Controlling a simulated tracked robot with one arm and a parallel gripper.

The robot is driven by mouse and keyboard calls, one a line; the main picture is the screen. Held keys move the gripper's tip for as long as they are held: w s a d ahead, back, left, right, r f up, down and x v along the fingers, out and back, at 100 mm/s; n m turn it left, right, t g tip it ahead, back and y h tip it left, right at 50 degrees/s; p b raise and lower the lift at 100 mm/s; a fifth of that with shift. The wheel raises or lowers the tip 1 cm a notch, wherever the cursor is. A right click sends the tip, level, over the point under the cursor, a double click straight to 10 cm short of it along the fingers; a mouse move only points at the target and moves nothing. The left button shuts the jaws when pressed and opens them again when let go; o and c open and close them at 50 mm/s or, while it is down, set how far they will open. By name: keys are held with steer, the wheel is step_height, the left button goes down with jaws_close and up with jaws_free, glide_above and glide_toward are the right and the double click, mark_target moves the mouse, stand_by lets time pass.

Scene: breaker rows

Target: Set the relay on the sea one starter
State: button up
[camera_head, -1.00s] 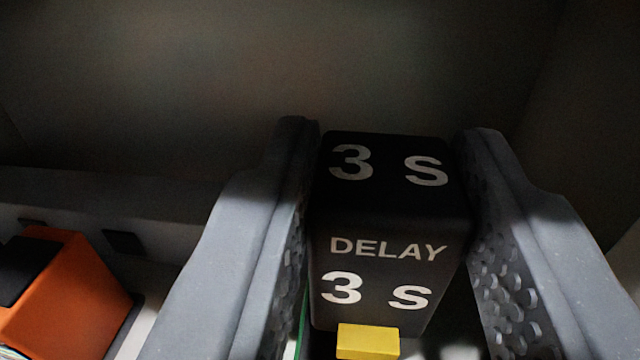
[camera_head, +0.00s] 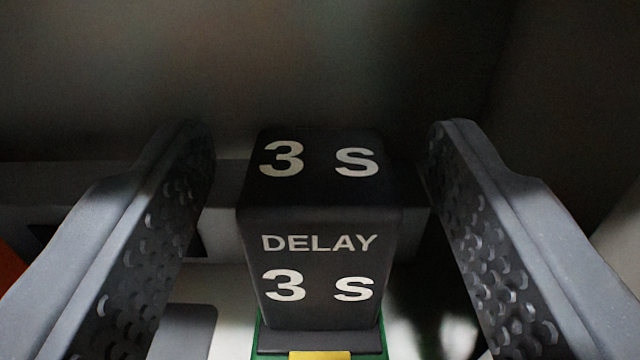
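A black relay block (camera_head: 320,220) marked "DELAY 3 s" on its front and "3 s" on its top stands upright in the middle of the head camera view. Its lower end meets a green base (camera_head: 372,343) with a yellow tab (camera_head: 320,355) at the bottom edge of the picture. My gripper (camera_head: 320,150) is open, with one grey textured finger on each side of the block. Clear gaps show between the block and both fingers. How the block sits in the base is only partly in view.
A grey rail or ledge (camera_head: 100,190) runs across behind the block. A small piece of an orange part (camera_head: 10,275) shows at the left edge. A dark wall closes off the back.

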steer(key=shift+r, duration=0.15)
steer(key=s+b, duration=0.2)
steer(key=s, duration=1)
steer(key=shift+a, duration=0.2)
